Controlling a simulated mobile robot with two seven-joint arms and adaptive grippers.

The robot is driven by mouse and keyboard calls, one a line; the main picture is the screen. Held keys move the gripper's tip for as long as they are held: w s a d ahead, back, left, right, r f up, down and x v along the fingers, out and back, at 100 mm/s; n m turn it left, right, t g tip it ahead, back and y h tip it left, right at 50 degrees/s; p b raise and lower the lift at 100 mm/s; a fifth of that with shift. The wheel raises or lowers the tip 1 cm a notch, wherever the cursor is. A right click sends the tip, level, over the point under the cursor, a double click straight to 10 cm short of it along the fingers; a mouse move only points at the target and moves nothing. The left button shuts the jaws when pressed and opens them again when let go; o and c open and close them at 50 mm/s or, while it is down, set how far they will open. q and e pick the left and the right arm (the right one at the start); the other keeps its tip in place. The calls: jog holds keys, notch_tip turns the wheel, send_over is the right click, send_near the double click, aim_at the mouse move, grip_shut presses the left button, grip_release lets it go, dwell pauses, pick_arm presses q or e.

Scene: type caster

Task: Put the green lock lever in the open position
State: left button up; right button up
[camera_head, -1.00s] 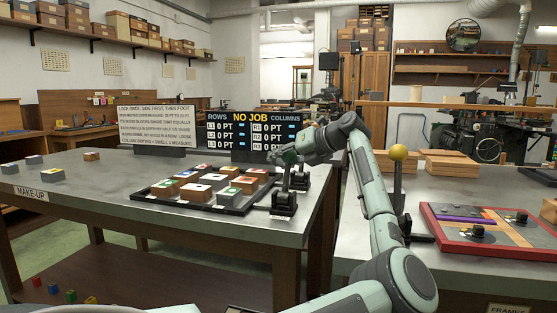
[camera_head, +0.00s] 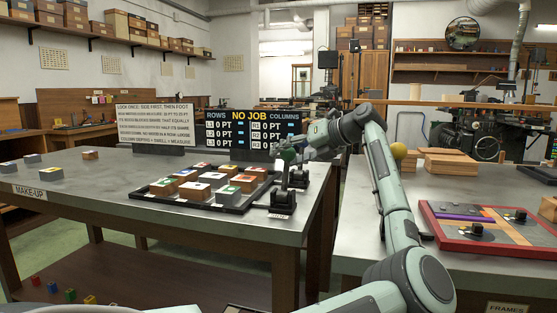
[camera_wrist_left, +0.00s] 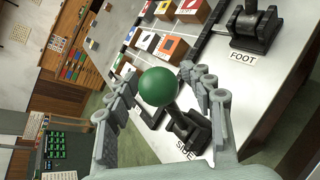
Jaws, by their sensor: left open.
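The green lock lever has a round green knob that shows in the head view (camera_head: 289,155) and large in the left wrist view (camera_wrist_left: 158,86). Its short dark stem rises from a black base (camera_wrist_left: 188,132) labelled SIDE, at the right corner of the tray on the make-up table. My left gripper (camera_wrist_left: 160,78) is open, with one finger on each side of the knob; I cannot tell whether they touch it. In the head view the gripper (camera_head: 292,152) partly covers the knob. My right gripper is not in view.
A second black lever base (camera_wrist_left: 255,30), labelled FOOT, stands close by. The black tray (camera_head: 232,209) holds several coloured-top blocks. A sign and a NO JOB display (camera_head: 253,134) stand behind.

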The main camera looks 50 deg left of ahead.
pick_arm(q)
jog(key=v, duration=0.8)
dwell(0.4)
